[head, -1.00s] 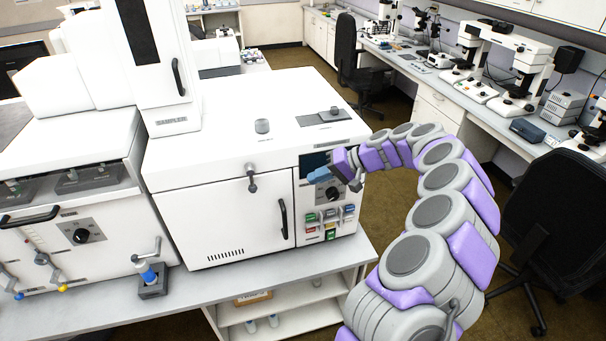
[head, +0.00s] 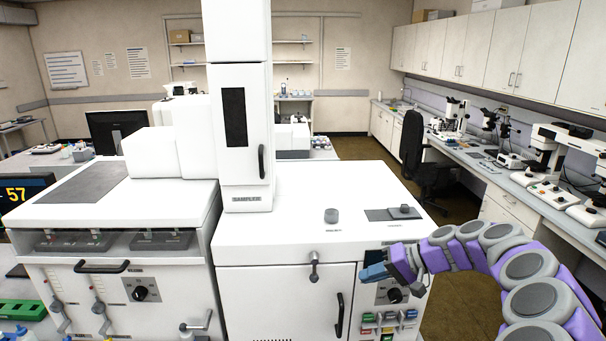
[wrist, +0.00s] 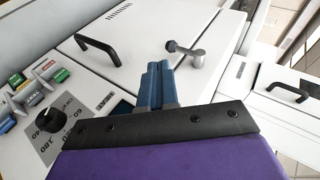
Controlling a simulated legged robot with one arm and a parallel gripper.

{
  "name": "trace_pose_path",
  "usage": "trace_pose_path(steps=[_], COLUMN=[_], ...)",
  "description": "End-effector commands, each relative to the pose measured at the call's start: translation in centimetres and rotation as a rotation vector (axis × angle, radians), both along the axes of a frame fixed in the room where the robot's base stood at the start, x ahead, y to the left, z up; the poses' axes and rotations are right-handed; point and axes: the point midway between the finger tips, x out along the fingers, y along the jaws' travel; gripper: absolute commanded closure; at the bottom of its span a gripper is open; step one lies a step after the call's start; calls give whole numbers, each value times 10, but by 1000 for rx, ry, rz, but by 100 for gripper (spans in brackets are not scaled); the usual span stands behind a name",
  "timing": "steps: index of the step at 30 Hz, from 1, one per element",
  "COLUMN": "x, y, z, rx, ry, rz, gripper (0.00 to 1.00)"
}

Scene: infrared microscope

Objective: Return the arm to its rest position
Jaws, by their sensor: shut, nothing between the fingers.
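My gripper (head: 374,272) is at the end of my purple and grey arm, in front of the right side of the white microscope machine (head: 300,255). Its blue fingers (wrist: 155,86) are together with nothing between them in the wrist view. My arm curves in from the right of the head view and is still extended forward. The gripper is near the machine's control panel and partly covers it. In the wrist view, a black door handle (wrist: 97,46) and a grey lever with a round knob (wrist: 186,52) lie beyond the fingers.
The panel has a black dial (wrist: 46,120) and several coloured buttons (wrist: 48,69). A tall sampler tower (head: 240,110) stands left of the arm. A black chair (head: 415,155) and a bench with microscopes (head: 520,180) are at the right. Open floor shows between machine and bench.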

Motion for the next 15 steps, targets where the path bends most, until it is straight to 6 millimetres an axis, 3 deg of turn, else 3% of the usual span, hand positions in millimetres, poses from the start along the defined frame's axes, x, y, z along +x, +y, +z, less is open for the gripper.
trace_pose_path(steps=[3, 7, 12, 15], x=[-32, -78, -144, -185], y=[48, 92, 129, 140], z=[32, 54, 62, 59], rx=[-36, -111, -245, -338], ry=[10, 34, 81, 117], rz=[112, 215, 310, 343], gripper=[100, 100, 100, 100])
